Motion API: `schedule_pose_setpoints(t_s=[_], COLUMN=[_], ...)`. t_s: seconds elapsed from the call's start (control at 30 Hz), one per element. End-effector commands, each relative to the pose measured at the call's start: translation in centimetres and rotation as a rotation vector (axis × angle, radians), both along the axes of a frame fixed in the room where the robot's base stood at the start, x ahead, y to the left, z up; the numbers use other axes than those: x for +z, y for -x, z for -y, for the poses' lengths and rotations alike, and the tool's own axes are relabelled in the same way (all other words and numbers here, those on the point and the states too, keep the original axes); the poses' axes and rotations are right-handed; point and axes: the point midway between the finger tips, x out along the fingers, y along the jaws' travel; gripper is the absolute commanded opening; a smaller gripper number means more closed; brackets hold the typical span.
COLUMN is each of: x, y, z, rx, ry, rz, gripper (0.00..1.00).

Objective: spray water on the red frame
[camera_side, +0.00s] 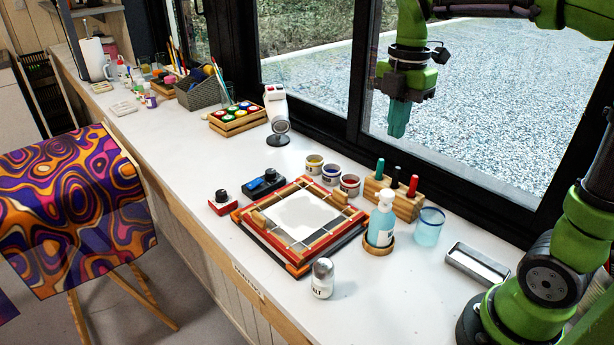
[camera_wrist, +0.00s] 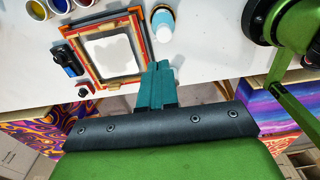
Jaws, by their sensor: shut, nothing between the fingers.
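The red frame (camera_side: 246,222) lies flat on the white table, with wooden strips and a white sheet (camera_side: 298,216) inside it. A pale grey patch shows on the sheet. In the wrist view the red frame (camera_wrist: 91,69) is left of my fingers. A light-blue bottle with a white top (camera_side: 381,222) stands upright on a round wooden coaster, right of the frame. A white and blue round thing (camera_wrist: 163,27) in the wrist view looks like this bottle. My gripper (camera_side: 399,132), with teal fingers, is shut and empty, high above the table. It also shows in the wrist view (camera_wrist: 158,68).
A white shaker (camera_side: 322,280) stands at the frame's front corner. Paint jars (camera_side: 331,174) and a wooden tool block (camera_side: 406,204) stand behind. A blue cup (camera_side: 428,228) and metal tray (camera_side: 477,265) are right of the bottle. A black-blue device (camera_side: 264,186) lies left. The window (camera_side: 450,110) borders the table.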

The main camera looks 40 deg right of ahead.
Motion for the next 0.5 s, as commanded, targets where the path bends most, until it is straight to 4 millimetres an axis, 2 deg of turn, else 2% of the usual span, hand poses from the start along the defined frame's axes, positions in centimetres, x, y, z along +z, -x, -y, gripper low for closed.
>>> schedule_pose_setpoints(t_s=[0.5], x=[0.37], y=[-0.09], z=[-0.14], rx=[0.002], ry=[0.008], rz=[-0.007], gripper=[0.0])
